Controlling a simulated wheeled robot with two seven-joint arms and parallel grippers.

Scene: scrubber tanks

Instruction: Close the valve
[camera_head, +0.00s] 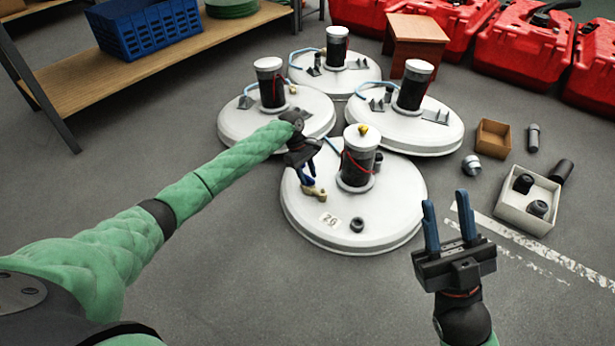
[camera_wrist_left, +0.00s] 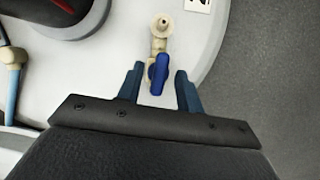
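The valve is a beige fitting (camera_wrist_left: 161,28) with a blue handle (camera_wrist_left: 158,74), set on the lid of the nearest white tank (camera_head: 322,228). In the head view the beige fitting (camera_head: 314,192) shows just below my left gripper (camera_head: 304,170). In the left wrist view the left gripper (camera_wrist_left: 161,82) is open, with its two blue fingers on either side of the blue handle. A gap shows between each finger and the handle. My right gripper (camera_head: 446,226) is open and empty, to the right of the tank.
Several more white tanks stand behind, one at the left (camera_head: 235,122). A white box with black caps (camera_head: 525,222) and a small brown box (camera_head: 492,138) lie on the floor at right. A wooden bench (camera_head: 120,80) with a blue crate (camera_head: 150,32) is at upper left.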

